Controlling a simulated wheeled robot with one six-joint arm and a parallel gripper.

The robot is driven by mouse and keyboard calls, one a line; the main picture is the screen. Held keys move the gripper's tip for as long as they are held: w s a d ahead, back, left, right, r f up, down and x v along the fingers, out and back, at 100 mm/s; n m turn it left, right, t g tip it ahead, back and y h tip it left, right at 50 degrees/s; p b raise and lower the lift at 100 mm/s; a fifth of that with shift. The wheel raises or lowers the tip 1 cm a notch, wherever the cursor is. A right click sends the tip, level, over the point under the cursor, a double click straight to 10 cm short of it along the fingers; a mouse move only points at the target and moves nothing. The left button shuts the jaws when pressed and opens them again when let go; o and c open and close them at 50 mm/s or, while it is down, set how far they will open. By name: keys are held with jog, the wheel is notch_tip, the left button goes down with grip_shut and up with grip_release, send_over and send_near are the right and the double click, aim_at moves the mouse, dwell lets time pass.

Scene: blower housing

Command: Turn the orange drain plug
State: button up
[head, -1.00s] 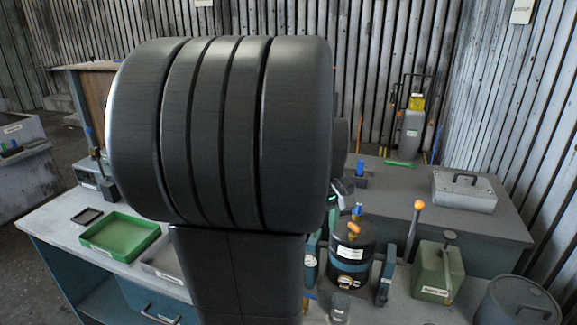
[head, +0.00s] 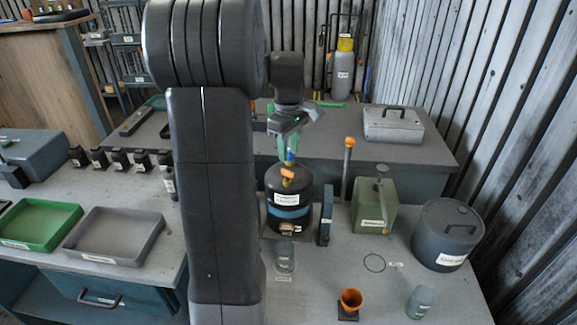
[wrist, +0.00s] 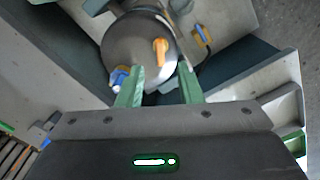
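The black housing (head: 288,200) with a blue band stands upright on the bench in the head view. An orange plug-like piece (head: 287,173) sits on its top, and a blue fitting (head: 291,157) shows just behind it. In the wrist view the orange piece (wrist: 160,47) lies beyond the fingertips, roughly midway across. The blue fitting (wrist: 119,78) is by the left finger. My gripper (wrist: 160,75) has its green fingers apart with nothing held. In the head view my gripper (head: 290,146) is above the housing. Its exact height over the orange piece is unclear.
A grey-blue upright part (head: 326,217) and an orange-topped post (head: 348,165) stand close right of the housing. A green can (head: 372,208), a lidded drum (head: 447,236) and an orange cup (head: 350,299) are further right. A glass jar (head: 285,258) stands in front.

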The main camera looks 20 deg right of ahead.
aim_at(289, 171)
notch_tip(289, 171, down, 6)
jog(key=shift+f, duration=0.25)
grip_shut()
